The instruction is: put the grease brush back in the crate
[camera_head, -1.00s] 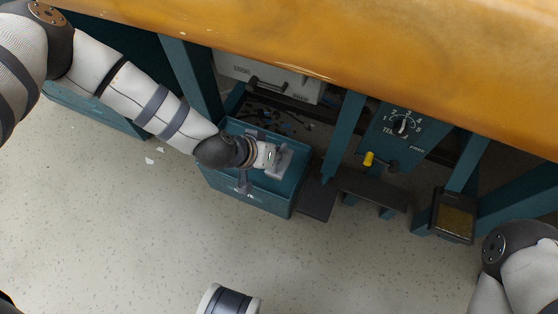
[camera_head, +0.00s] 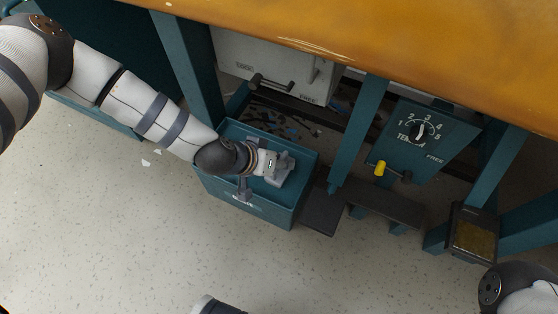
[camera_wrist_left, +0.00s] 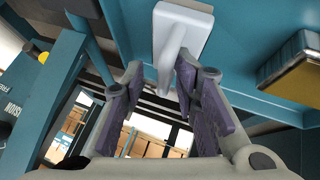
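The teal crate (camera_head: 250,208) stands on the floor below the bench. My left gripper (camera_head: 282,168) is over the crate's opening, low and near its right side. In the left wrist view its purple-padded fingers (camera_wrist_left: 160,78) are spread apart. A pale grey-white piece (camera_wrist_left: 183,30), with a broad block and a narrow handle, lies just beyond and between the fingertips. It looks like the grease brush; clear space shows on the handle's left side. In the head view the gripper hides it, so I cannot tell what it rests on.
The wooden bench top (camera_head: 400,45) overhangs the crate from behind. A teal bench leg (camera_head: 357,135) stands right of the crate, beside a dark floor plate (camera_head: 321,211). A tension panel (camera_head: 425,135) and a black-and-yellow box (camera_head: 473,232) are further right. Open floor lies in front.

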